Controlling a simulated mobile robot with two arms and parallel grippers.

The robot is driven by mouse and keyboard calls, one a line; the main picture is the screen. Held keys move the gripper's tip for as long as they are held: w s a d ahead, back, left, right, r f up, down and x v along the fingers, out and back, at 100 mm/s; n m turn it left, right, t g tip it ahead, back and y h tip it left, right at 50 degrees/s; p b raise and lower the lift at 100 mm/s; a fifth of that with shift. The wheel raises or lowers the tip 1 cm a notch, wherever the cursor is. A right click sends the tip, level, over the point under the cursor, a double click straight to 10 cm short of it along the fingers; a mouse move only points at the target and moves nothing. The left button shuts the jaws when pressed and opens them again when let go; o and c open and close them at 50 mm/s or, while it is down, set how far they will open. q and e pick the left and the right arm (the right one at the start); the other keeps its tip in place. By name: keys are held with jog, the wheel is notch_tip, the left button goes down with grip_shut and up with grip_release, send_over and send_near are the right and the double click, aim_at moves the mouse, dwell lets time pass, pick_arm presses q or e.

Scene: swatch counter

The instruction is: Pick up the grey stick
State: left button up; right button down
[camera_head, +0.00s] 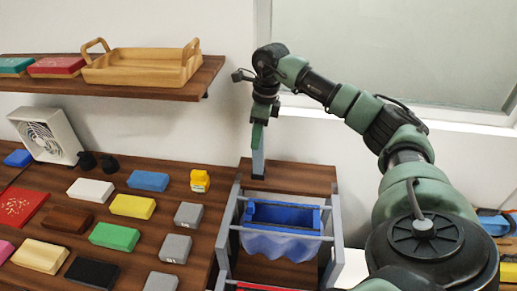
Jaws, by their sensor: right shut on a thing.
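The grey stick (258,163) hangs upright below my right gripper (259,137), in front of the pale wall. My right gripper is shut on its upper part, which the fingers hide. The stick's lower end is close to the wooden top of the small stand; I cannot tell whether it touches it. My left gripper is not in view.
A blue bin (285,212) hangs in the stand's rails, just in front. Left of it, a brown counter holds rows of coloured blocks, a yellow duck (200,180) and a white fan (46,137). A wooden tray (140,68) sits on the shelf above.

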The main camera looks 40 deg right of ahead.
jog(key=shift+r, duration=0.1)
dwell(0.5)
notch_tip(320, 180, up, 12)
jog(key=shift+f+b, duration=0.1)
jog(key=shift+b, duration=0.8)
notch_tip(320, 180, up, 8)
jog(key=p, duration=0.3)
